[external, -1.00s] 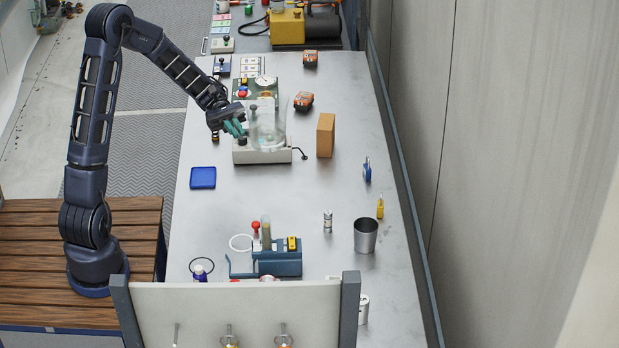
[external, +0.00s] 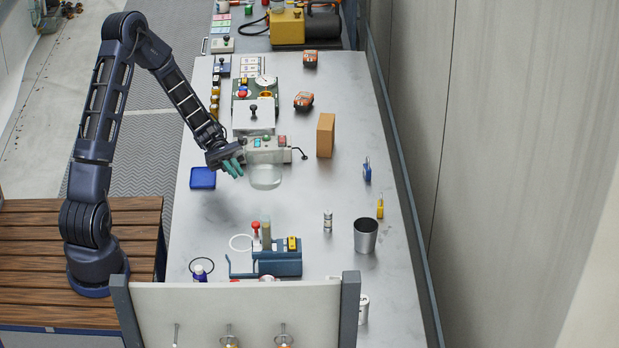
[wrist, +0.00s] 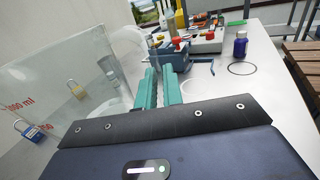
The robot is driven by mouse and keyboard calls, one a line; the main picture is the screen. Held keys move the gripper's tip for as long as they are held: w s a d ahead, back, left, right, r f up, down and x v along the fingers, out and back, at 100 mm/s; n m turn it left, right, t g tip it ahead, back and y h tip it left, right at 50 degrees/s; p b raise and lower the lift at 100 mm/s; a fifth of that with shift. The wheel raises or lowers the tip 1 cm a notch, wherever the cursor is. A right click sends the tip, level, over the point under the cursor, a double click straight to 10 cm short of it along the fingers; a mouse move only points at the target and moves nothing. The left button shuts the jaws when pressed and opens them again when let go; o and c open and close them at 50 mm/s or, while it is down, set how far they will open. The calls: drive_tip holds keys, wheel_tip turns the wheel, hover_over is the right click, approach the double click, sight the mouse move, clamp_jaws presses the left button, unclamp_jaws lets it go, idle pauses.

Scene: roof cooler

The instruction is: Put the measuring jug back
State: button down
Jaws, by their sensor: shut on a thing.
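The measuring jug (external: 265,177) is clear, with red marks on its side. It fills the left of the wrist view (wrist: 62,85), mark side toward the camera. My gripper (external: 234,166) is at the jug's left side in the external view, its green fingers shut on the jug. In the wrist view the fingers (wrist: 160,85) are close together beside the jug's right edge; the gripped part is hard to make out. The jug is just in front of the grey-white machine (external: 265,152). Whether its base touches the bench cannot be told.
A blue device (external: 278,263) stands on the bench (external: 320,185) nearer the camera. A brown block (external: 325,135), a metal cup (external: 365,236) and a small canister (external: 327,221) stand to the right. The bench between is mostly clear.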

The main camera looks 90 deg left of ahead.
drive_tip(key=shift+f, duration=3.05)
drive_tip(key=c, duration=1.5)
unclamp_jaws()
drive_tip(key=shift+c, duration=0.2)
drive_tip(key=shift+s+a, duration=0.1)
drive_tip(key=shift+a, duration=0.15)
drive_tip(key=v, duration=1.1)
drive_tip(key=shift+s+a, duration=0.15)
drive_tip(key=shift+a, duration=0.05)
